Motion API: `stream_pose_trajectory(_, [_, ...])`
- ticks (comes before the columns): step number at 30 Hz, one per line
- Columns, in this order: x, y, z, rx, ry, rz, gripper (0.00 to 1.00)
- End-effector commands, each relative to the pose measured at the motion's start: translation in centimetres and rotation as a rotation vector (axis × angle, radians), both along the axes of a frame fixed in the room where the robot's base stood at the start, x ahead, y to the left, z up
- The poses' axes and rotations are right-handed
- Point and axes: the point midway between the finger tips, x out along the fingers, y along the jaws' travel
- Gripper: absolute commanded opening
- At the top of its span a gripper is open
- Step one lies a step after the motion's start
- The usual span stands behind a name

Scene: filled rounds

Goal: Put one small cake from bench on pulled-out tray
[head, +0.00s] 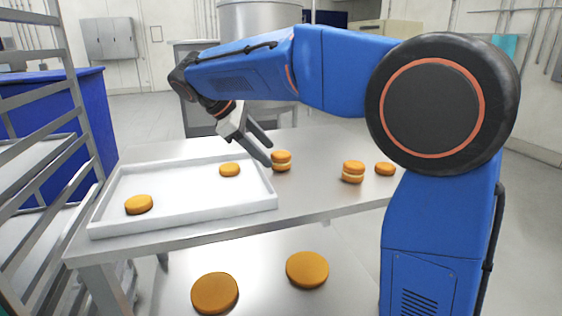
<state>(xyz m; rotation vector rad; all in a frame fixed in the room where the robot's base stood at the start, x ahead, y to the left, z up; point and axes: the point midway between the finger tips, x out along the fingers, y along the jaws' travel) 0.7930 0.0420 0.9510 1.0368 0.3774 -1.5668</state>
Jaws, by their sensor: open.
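A white tray (181,221) lies at the left of the steel bench (325,205), beside a rack. Two small orange-brown cakes are in it, one at the front left (139,204) and one toward the back right (229,170). On the bench, a layered cake with a pale filling (281,160) stands just right of the tray. Another layered cake (353,171) and a flatter cake (385,168) stand farther right. My gripper (269,155) is open, slanting down with its fingertips close to the left side of the nearest layered cake. I cannot tell whether they touch it.
A metal rack (62,60) with trays stands at the left edge, close to the white tray. Two larger-looking round cakes lie below the bench top, at left (215,293) and right (307,269). The bench between the layered cakes is clear.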

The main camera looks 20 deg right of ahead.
Motion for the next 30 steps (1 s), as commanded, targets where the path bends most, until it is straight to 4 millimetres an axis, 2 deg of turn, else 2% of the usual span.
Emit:
stream_pose_trajectory(9, [-1.7, 4.5, -0.2, -0.354, 0.157, 0.438, 0.53])
stream_pose_trajectory(15, [-2.4, 7.0, 0.3, -0.534, 0.228, 0.621, 0.53])
stream_pose_trajectory(18, [-2.5, 7.5, 0.5, -0.575, 0.243, 0.658, 0.53])
stream_pose_trajectory(23, [-2.0, 6.6, 0.1, -0.590, 0.251, 0.668, 0.53])
stream_pose_trajectory(30, [-0.3, 3.1, -1.5, -0.587, 0.250, 0.665, 0.53])
